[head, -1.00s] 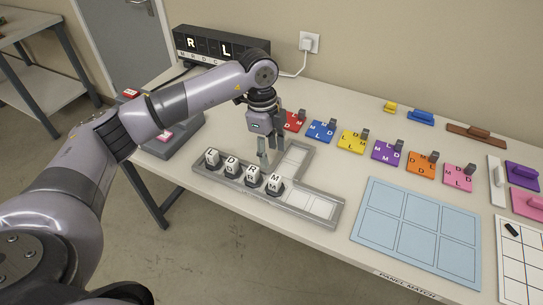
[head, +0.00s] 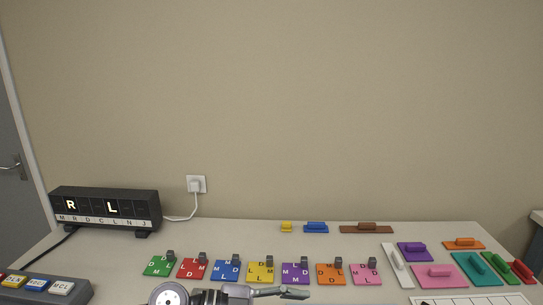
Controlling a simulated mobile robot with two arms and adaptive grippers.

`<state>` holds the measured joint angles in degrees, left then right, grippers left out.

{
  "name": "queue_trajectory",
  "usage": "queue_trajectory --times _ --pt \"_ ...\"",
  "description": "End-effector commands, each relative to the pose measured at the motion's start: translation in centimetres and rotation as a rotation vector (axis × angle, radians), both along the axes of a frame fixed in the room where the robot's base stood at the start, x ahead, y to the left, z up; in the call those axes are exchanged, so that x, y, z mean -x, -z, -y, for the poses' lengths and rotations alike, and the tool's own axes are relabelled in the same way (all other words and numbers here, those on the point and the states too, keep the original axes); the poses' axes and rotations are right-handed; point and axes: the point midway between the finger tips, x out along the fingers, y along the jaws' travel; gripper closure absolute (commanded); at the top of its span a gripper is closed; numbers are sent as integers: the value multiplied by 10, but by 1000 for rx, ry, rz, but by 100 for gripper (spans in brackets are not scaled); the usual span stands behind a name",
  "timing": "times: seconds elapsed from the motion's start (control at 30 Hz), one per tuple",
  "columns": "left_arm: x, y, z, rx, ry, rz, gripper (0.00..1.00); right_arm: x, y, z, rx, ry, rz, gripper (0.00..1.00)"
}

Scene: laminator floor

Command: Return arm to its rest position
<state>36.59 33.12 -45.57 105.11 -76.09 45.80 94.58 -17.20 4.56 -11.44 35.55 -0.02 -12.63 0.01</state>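Part of my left arm shows at the bottom edge of the head view. Its gripper (head: 290,292) points to the right, in front of the row of coloured letter panels. It is seen edge-on, and I cannot tell whether its fingers are apart. Nothing is visibly held in it. Most of the arm is below the picture. My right gripper is not in view.
A black display box (head: 105,209) showing R and L stands at the back left. A button console (head: 45,288) is at the lower left. A green panel (head: 159,266) begins the row; handled blocks, including a brown one (head: 366,229), lie behind and right.

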Motion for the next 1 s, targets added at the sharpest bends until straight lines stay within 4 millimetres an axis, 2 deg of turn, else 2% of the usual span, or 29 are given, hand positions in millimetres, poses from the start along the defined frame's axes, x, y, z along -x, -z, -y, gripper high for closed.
queue_trajectory --times 0.03,0.1,0.2,0.27,0.3,0.37,0.47,0.57,0.63,0.7,0.8,0.9,1.0 --pt "3 -21 9 141 -47 18 52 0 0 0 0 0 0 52" --pt "-2 -50 10 318 -148 47 52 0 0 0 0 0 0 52" --pt "-17 -81 -8 521 -348 61 52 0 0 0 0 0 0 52" --pt "-29 -90 -28 609 -491 53 52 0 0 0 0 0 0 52" --pt "-37 -91 -44 653 -594 39 52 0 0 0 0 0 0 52" --pt "-48 -85 -70 693 -754 9 52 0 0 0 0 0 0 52" --pt "-59 -57 -118 693 -1027 -76 52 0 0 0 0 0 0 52" --pt "-55 -9 -163 610 -1284 -199 52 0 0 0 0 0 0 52" --pt "-41 31 -191 507 -1439 -306 52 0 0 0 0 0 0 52" --pt "-17 75 -213 369 -1564 -426 52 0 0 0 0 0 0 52" --pt "26 127 -233 161 -1669 -596 52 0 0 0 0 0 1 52" --pt "70 164 -242 -26 -1703 -737 52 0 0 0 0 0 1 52" --pt "111 189 -245 -180 -1698 -854 52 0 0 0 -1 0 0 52"
